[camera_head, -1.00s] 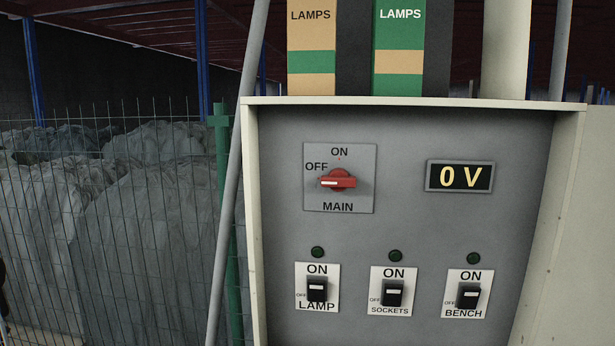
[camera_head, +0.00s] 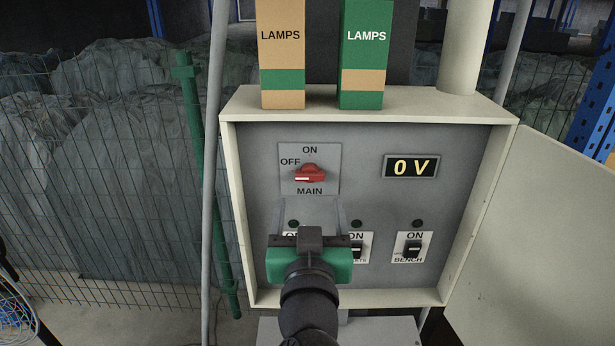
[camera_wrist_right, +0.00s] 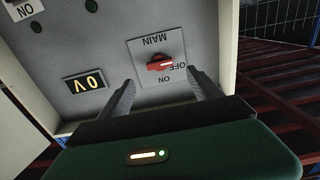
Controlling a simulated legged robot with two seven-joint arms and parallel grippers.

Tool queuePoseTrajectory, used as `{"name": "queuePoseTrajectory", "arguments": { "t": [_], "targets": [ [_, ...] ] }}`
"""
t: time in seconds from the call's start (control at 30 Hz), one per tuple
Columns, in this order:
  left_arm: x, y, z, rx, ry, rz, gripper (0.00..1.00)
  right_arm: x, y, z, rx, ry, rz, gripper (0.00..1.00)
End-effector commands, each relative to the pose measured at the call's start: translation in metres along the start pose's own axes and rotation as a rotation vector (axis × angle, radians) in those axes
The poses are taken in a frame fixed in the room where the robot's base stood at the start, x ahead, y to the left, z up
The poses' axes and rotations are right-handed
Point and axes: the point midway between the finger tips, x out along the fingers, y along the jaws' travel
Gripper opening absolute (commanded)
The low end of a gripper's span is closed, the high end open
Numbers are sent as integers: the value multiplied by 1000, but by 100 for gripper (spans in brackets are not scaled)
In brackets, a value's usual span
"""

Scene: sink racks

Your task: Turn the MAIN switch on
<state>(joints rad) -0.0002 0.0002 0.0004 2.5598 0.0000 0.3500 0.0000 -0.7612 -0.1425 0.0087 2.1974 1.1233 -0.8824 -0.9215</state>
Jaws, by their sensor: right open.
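The MAIN switch is a red rotary handle (camera_head: 310,173) on a grey plate (camera_head: 328,152) inside the panel box. Its handle lies horizontal, with its white mark on the left, the OFF side. ON is printed above it. My right gripper (camera_head: 311,202) is open and empty, just below the MAIN plate in the head view. In the right wrist view the picture is upside down; the red handle (camera_wrist_right: 160,63) shows between and beyond the two open fingers (camera_wrist_right: 160,77), apart from them. The voltage display (camera_head: 411,167) reads 0 V. My left gripper is not in view.
The BENCH switch (camera_head: 413,248) is at lower right; my gripper partly hides the LAMP and SOCKETS switches. The indicator lamps are dark. Two LAMPS boxes (camera_head: 281,60) (camera_head: 364,55) stand on the cabinet top (camera_head: 440,107). An open door (camera_head: 545,230) is at right, a grey pole (camera_head: 213,180) at left.

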Motion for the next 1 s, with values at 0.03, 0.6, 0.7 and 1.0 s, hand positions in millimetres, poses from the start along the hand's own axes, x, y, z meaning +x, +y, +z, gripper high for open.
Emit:
{"name": "queuePoseTrajectory", "arguments": {
  "t": [0.03, 0.6, 0.7, 1.0],
  "targets": [
    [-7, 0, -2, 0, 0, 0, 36, 14, 0, -2, -4, -4, 2, 74],
    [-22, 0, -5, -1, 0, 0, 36, 88, -2, 0, -1, 0, -1, 74],
    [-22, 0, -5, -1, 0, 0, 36, 88, -2, 0, -1, 0, -1, 74],
    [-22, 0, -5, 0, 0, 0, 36, 88, -2, 0, -1, -1, 0, 36]
  ]
}}
